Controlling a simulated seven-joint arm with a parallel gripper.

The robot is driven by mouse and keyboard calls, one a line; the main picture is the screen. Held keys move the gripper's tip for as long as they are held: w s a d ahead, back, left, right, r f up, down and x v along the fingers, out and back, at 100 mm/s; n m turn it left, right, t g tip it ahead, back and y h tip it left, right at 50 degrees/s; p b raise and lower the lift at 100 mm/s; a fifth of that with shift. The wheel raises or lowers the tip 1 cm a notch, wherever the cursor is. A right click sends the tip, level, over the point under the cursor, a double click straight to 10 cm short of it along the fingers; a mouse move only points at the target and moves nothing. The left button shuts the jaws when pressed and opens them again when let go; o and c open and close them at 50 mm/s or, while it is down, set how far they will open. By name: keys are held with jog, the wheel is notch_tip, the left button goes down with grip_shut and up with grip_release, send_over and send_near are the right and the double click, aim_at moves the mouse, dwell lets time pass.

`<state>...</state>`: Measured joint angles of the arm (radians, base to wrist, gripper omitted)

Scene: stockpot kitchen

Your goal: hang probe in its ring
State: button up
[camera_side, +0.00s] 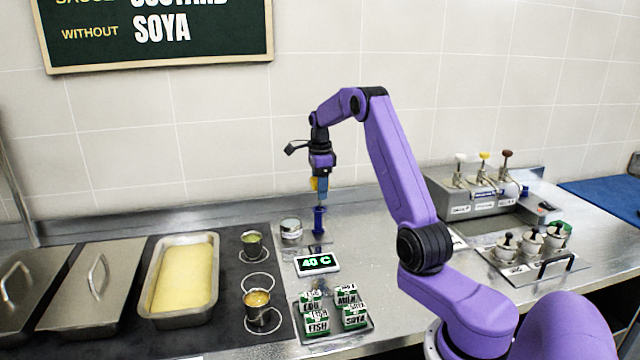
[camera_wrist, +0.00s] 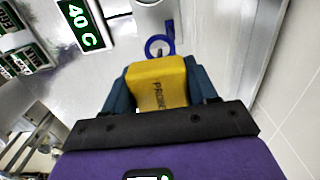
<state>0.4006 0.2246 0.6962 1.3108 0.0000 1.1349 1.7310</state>
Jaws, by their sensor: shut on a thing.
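The probe (camera_wrist: 158,84) has a yellow block handle with "PROBE" lettering in the wrist view. My gripper (camera_side: 321,185) is shut on this handle, with a blue finger on each side of it. In the side view only a bit of the yellow handle (camera_side: 314,184) shows, and the probe points down. The blue ring (camera_wrist: 160,44) shows just beyond the probe in the wrist view. In the side view the blue ring holder (camera_side: 319,219) stands right below my gripper. I cannot tell whether the probe's tip is inside the ring.
A display (camera_side: 317,263) reading "40 C" lies in front of the holder. A lidded round tin (camera_side: 291,229) stands to its left. Labelled green-and-white blocks (camera_side: 317,322) sit at the front. A tray of yellow food (camera_side: 181,277) and small pots are left; a pump dispenser (camera_side: 483,195) is right.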

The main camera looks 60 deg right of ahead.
aim_at(320, 209)
jog(key=shift+f, duration=2.1)
jog(key=shift+f, duration=0.1)
jog(key=shift+f, duration=1.2)
jog(key=o, duration=1.4)
jog(key=shift+r, duration=0.1)
notch_tip(320, 209, up, 17)
jog(key=shift+r, duration=0.15)
